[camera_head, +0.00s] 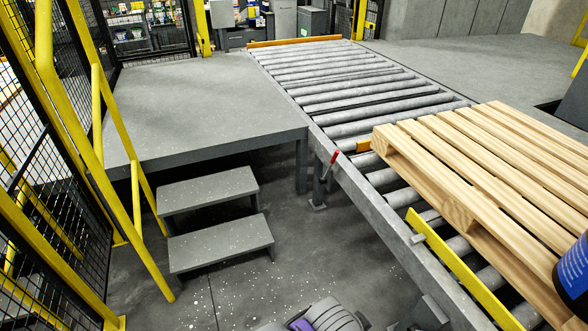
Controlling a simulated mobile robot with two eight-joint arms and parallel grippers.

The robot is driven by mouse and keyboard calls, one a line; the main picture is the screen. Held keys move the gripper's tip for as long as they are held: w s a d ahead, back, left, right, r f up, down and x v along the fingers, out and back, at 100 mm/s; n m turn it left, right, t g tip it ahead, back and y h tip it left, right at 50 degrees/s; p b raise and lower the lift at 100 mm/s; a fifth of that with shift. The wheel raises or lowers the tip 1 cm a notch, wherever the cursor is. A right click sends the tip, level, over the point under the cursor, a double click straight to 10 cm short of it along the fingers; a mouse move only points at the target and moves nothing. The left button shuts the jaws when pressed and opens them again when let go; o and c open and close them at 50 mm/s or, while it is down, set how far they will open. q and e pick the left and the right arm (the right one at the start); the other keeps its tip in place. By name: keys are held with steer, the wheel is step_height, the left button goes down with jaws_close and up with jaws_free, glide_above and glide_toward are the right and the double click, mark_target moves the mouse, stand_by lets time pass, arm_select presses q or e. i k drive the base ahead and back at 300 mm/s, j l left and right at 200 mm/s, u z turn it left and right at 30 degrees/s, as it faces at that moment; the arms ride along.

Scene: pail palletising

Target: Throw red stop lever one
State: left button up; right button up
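The red stop lever (331,160) is a small red handle on the near side rail of the roller conveyor (345,190). It stands tilted at the rail's outer edge, close to the corner of the grey platform. Beyond it, a short orange piece (362,146) shows among the rollers, next to the wooden pallet. Neither gripper can be made out in this view. Grey parts of my own body show at the bottom edge, well below the lever.
A wooden pallet (490,150) lies on the rollers at right, with a dark blue pail (574,272) at the picture's edge. A yellow bar (462,268) runs along the rail. Grey steps (208,190) lead to a platform (200,105). Yellow railings (80,110) stand left. The floor before the lever is clear.

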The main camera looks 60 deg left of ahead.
mark_target(322, 180)
steer(key=j+u, duration=0.2)
steer(key=u, duration=1.35)
steer(key=i+u, duration=0.15)
steer(key=i, duration=0.6)
steer(key=i+l+u, duration=0.1)
steer(key=i, duration=0.65)
steer(key=i+l+u, duration=0.15)
steer(key=i, duration=0.65)
